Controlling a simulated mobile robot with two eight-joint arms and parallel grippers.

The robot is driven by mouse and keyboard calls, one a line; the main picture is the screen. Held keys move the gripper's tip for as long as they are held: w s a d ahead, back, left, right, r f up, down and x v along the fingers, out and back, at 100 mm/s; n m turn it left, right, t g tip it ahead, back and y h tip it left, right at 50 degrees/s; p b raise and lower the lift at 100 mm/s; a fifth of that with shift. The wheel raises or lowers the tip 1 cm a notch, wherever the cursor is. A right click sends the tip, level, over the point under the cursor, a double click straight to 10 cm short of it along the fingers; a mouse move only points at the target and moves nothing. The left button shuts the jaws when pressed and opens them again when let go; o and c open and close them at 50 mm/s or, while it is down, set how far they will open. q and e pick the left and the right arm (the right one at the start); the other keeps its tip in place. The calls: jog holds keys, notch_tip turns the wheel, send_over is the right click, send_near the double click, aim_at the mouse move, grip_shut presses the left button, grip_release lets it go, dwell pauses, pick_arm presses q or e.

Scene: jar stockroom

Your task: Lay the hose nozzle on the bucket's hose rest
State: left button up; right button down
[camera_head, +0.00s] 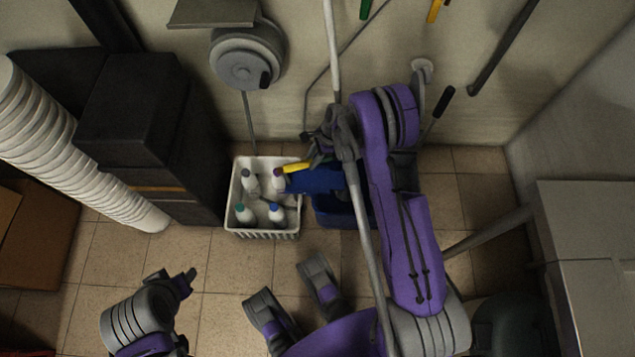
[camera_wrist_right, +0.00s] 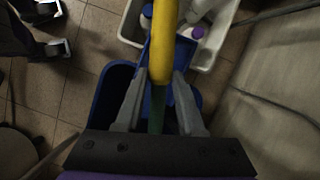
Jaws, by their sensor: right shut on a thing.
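The hose nozzle (camera_head: 297,167) is a yellow tube with a green lower part. My right gripper (camera_head: 316,158) is shut on it, and the yellow length points left. In the right wrist view the nozzle (camera_wrist_right: 163,45) runs up between the fingers of my right gripper (camera_wrist_right: 159,95). The blue bucket (camera_head: 338,217) stands on the floor below, partly hidden by my right arm; it also shows in the wrist view (camera_wrist_right: 108,98). A blue raised part (camera_head: 318,181), maybe the hose rest, lies under the nozzle; contact is unclear. My left gripper (camera_head: 186,281) is low at the left, away from the bucket.
A white crate (camera_head: 262,233) with several bottles stands close left of the bucket. Dark cabinets (camera_head: 135,115) and a ribbed white duct (camera_head: 70,150) are further left. A hose reel (camera_head: 246,60) hangs on the wall. A grey cabinet (camera_head: 590,235) is at the right.

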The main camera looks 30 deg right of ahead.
jog(key=f+m, duration=0.1)
jog(key=d+f+m, duration=0.1)
jog(key=f+m+t+b, duration=0.1)
jog(key=f, duration=0.1)
jog(key=shift+s+d, duration=0.15)
jog(key=shift+d, duration=0.1)
notch_tip(320, 180, down, 5)
jog(key=shift+f+b, duration=0.2)
jog(key=shift+b, duration=0.4)
pick_arm(q)
jog(key=shift+w+f+b, duration=0.2)
jog(key=shift+f+b, duration=0.15)
jog(key=shift+f, duration=1.8)
pick_arm(e)
jog(key=shift+f, duration=2)
jog(key=shift+f, duration=0.15)
jog(key=c, duration=0.5)
grip_release()
pick_arm(q)
jog(key=shift+f, duration=0.15)
